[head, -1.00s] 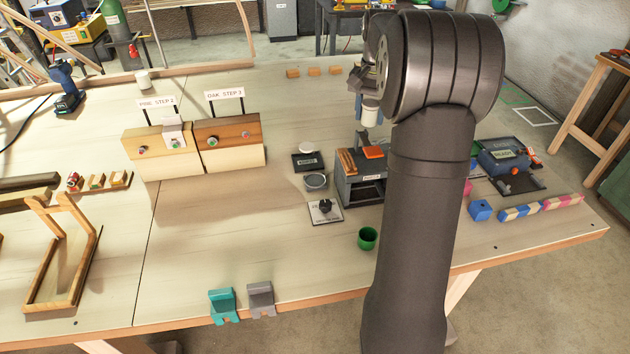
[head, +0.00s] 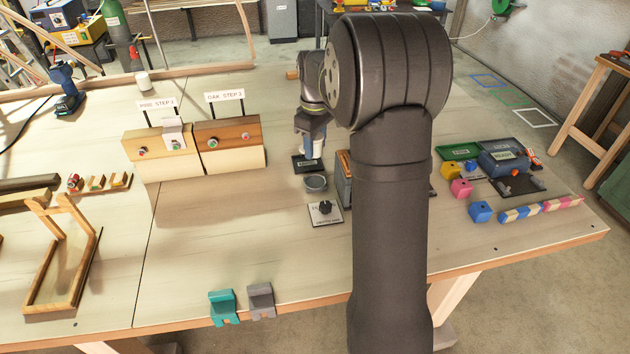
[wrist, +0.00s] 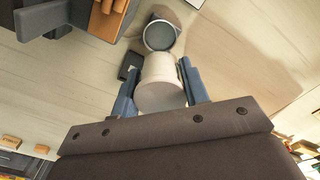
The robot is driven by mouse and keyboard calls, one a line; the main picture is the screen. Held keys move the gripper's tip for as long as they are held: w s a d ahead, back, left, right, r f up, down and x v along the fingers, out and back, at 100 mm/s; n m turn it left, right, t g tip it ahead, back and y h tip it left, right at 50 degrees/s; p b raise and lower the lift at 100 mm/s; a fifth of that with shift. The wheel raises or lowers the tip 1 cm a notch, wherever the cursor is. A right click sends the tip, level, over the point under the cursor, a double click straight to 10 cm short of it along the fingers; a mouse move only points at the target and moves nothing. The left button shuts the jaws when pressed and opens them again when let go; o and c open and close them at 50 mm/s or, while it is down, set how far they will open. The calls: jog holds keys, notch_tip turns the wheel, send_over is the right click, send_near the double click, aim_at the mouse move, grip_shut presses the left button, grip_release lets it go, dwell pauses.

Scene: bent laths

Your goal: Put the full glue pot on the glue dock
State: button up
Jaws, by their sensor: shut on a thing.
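My gripper (head: 312,132) is shut on a white pot (head: 313,149), which points downward between its fingers. In the wrist view the pot (wrist: 160,85) sits between the two blue-grey fingers (wrist: 160,95). In the head view the pot is over a small black labelled plate (head: 299,164), likely the glue dock; its label is too small to read. A corner of the plate (wrist: 130,62) shows beside the pot in the wrist view. I cannot tell whether the pot touches the plate. The pot and gripper hide the plate's far part.
A round grey dish (head: 316,183) lies just in front of the plate, with a black-knobbed pad (head: 325,212) nearer. A tool rack (head: 344,180) stands close at right, mostly behind my arm. Wooden step blocks (head: 228,148) stand at left.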

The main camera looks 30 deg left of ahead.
notch_tip(320, 180, down, 10)
jog(key=shift+r, duration=0.1)
dwell(0.4)
jog(key=o, duration=1)
jog(key=shift+c, duration=0.2)
notch_tip(320, 180, up, 12)
jog(key=shift+r, duration=0.1)
send_over(315, 182)
jog(key=shift+f, duration=4.5)
